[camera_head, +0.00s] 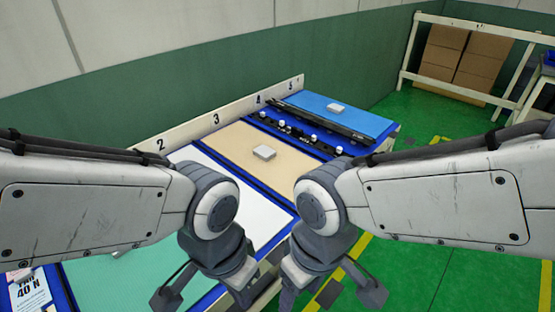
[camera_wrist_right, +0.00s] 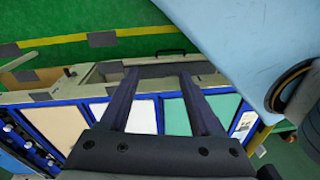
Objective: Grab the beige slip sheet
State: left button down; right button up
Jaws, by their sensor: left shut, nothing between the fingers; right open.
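The beige slip sheet (camera_head: 225,142) lies flat in the bay marked 3 on the long bench. A small pale block (camera_head: 264,153) rests on it. The sheet also shows in the right wrist view (camera_wrist_right: 58,123), left of my fingers. My left gripper (camera_head: 244,294) is shut and empty, low in the head view, in front of the bench and apart from the sheet. My right gripper (camera_wrist_right: 158,74) is open and empty, with both dark fingers apart. In the head view my right wrist hangs low, right of the left one, its fingertips not clear.
A white sheet (camera_head: 240,193) and a teal sheet (camera_head: 130,283) lie left of the beige one. Black trim strips with white clips (camera_head: 297,131) and a blue sheet (camera_head: 325,104) lie to the right. A low wall (camera_head: 215,120) with numbers backs the bays.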

aim_at(275, 164)
jog(key=z, duration=1.4)
jog(key=i, duration=2.5)
jog(key=u, duration=3.95)
